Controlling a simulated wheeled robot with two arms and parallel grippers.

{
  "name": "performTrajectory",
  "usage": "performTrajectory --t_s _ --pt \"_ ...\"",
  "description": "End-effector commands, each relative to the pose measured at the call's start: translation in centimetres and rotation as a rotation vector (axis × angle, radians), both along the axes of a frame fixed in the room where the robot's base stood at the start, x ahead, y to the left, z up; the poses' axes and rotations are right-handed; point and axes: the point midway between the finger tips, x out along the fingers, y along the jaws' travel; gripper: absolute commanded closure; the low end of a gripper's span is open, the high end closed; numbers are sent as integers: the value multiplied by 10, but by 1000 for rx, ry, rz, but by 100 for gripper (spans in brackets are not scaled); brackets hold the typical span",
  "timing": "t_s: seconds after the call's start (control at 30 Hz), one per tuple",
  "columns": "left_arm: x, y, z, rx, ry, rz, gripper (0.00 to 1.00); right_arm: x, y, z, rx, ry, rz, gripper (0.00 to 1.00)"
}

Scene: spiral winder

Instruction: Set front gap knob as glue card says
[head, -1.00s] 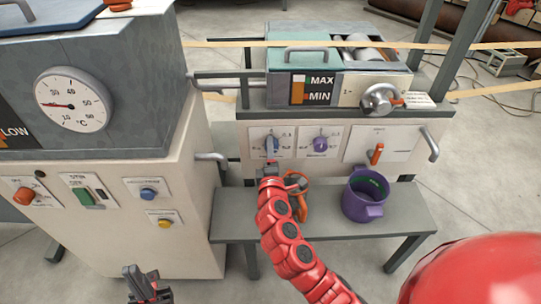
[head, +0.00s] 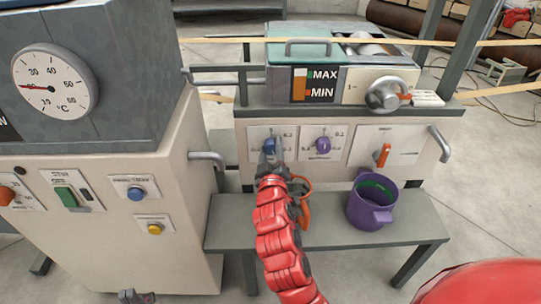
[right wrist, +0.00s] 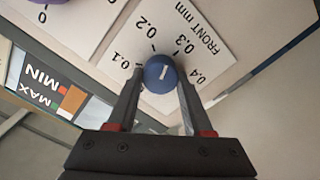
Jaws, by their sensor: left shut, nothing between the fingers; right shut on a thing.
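The blue front gap knob (head: 269,146) sits on a white plate on the machine's front. In the right wrist view the knob (right wrist: 161,72) is between my right gripper's fingers (right wrist: 160,84), which are shut on it. Its white line points up toward the stretch between the 0.2 and 0.3 marks; the exact value is hard to tell. The plate (right wrist: 205,62) reads FRONT mm, 0.1 to 0.4. In the head view my right gripper (head: 270,156) reaches the knob from below. My left gripper (head: 135,297) is shut and empty at the bottom edge. No glue card is readable.
A purple knob (head: 322,145) and an orange lever (head: 383,155) are to the right. A purple mug (head: 371,203) stands on the grey bench (head: 330,236) below. A cabinet (head: 120,225) with a dial and buttons stands at left.

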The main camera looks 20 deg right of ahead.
Motion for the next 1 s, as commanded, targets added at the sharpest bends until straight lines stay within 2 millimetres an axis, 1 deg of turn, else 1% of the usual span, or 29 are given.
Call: performTrajectory --t_s 0.03,0.1,0.3,0.5,0.73,1.0 --pt "-1 0 -6 5 -3 0 100 0 0 -5 39 -8 0 100" --pt "-1 0 -9 11 -8 1 100 0 -1 -5 97 -23 -1 100" --pt "-3 1 -16 22 -19 3 100 0 -1 -4 231 -61 -1 100" --pt "-4 1 -20 30 -25 4 100 0 -1 -3 320 -88 -1 100" --pt "-5 1 -21 35 -28 4 100 0 -1 -2 368 -101 -1 100" --pt "-5 1 -21 36 -29 3 100 0 -1 -2 377 -102 0 100"
